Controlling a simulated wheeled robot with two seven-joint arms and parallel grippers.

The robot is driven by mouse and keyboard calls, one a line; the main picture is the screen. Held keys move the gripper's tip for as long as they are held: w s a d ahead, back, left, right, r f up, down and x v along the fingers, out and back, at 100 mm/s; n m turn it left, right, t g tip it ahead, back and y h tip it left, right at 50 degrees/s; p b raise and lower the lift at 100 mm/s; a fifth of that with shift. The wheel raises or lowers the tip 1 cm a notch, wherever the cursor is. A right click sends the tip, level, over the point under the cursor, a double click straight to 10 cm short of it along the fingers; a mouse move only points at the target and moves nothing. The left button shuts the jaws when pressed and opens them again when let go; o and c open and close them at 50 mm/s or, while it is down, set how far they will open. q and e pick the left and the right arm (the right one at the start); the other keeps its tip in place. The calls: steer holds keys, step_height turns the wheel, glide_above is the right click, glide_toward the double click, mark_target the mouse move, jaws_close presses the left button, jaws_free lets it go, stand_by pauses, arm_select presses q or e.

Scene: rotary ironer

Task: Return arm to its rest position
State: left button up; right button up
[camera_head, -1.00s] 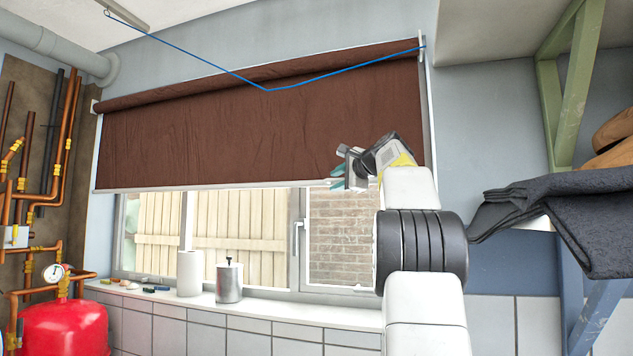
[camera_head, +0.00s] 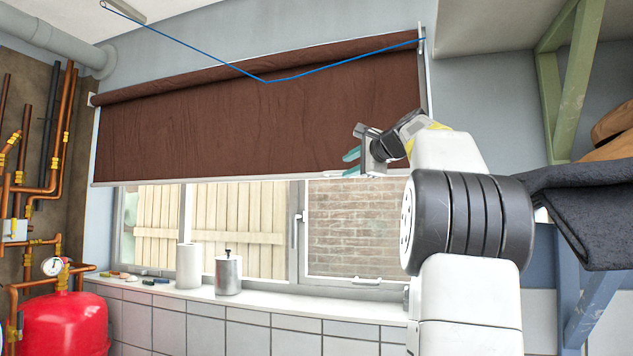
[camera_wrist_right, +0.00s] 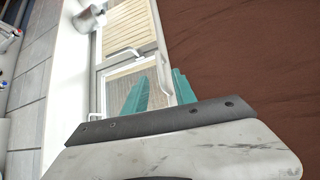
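My right arm rises in the right of the head view, with its gripper (camera_head: 350,162) in front of the lower right part of a brown roller blind (camera_head: 240,120). The teal fingers point left and are spread apart with nothing between them. In the right wrist view the same gripper (camera_wrist_right: 160,85) shows two teal fingers with a gap between them. The blind (camera_wrist_right: 255,50) fills the right side of that view, and the window lies beyond the fingers. I cannot tell how close the fingers are to the blind. My left gripper is not in view.
A window sill (camera_head: 290,308) holds a paper roll (camera_head: 189,266) and a metal canister (camera_head: 228,274). A red tank (camera_head: 65,325) and copper pipes stand at left. At right are a green shelf bracket (camera_head: 570,80) and dark folded cloth (camera_head: 610,215), close to my arm.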

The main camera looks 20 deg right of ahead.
steer(key=s+a+f+n+g, duration=0.2)
steer(key=s+a+f+n, duration=0.1)
steer(key=s+a+f, duration=0.3)
steer(key=s+a+f+n+g+y, duration=0.1)
steer(key=s+a+f+n+g, duration=0.2)
steer(key=f, duration=0.6)
steer(key=s+a+f+n+g, duration=0.1)
steer(key=s+a+f+n, duration=0.2)
steer(key=s+a+f, duration=0.35)
steer(key=s+a+f+n+g, duration=0.2)
steer(key=s+a+f+n, duration=0.1)
steer(key=s+f, duration=0.5)
steer(key=s+a+f+n+g+h, duration=0.1)
steer(key=s+f+n, duration=0.5)
steer(key=f, duration=0.8)
steer(key=s+a+g, duration=0.1)
steer(key=s+a, duration=0.1)
steer(key=s, duration=0.1)
steer(key=shift+a+f, duration=0.3)
steer(key=shift+a, duration=0.1)
